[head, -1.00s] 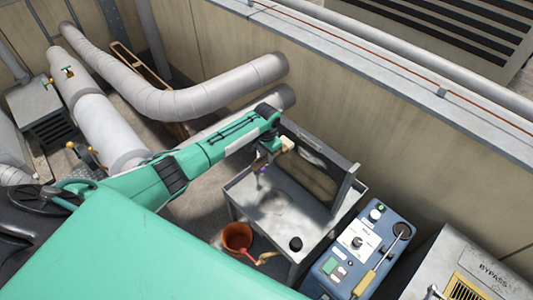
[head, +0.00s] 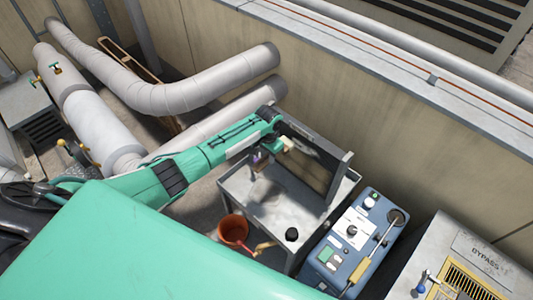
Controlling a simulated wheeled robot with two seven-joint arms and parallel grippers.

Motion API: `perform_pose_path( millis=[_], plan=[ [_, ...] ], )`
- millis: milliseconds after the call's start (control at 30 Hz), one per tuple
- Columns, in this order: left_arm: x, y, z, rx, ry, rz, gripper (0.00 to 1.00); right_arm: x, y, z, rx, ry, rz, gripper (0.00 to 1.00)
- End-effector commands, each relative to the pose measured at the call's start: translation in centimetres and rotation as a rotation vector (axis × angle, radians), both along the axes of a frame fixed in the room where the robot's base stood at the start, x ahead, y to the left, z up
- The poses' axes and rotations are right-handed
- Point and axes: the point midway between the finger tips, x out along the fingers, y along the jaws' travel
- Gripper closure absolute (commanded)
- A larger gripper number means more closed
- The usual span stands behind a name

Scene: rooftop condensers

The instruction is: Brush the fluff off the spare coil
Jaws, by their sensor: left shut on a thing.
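The spare coil (head: 318,168) is a dark-framed panel standing upright on a grey metal bench (head: 262,212) against the wall. Its face looks brownish grey; I cannot tell how much fluff is on it. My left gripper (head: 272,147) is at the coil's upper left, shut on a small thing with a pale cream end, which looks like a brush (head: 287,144). The pale end overlaps the coil's face; I cannot tell if it touches. The fingers are small and partly hidden by the arm's end. My right gripper is not in view.
A black knob-like object (head: 291,234) sits on the bench corner. A blue control box (head: 353,242) and a BYPASS unit (head: 470,262) stand at right. Lagged pipes (head: 190,92) run behind.

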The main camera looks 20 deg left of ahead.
Motion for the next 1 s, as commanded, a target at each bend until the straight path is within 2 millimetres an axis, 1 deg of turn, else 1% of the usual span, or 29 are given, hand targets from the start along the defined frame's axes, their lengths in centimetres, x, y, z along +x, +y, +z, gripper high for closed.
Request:
perform_pose_path(
  millis=[1000],
  plan=[
    [1.7, -0.5, 0.0, 0.001, -0.001, 0.0, 0.92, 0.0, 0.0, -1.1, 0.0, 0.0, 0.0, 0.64]
  ],
)
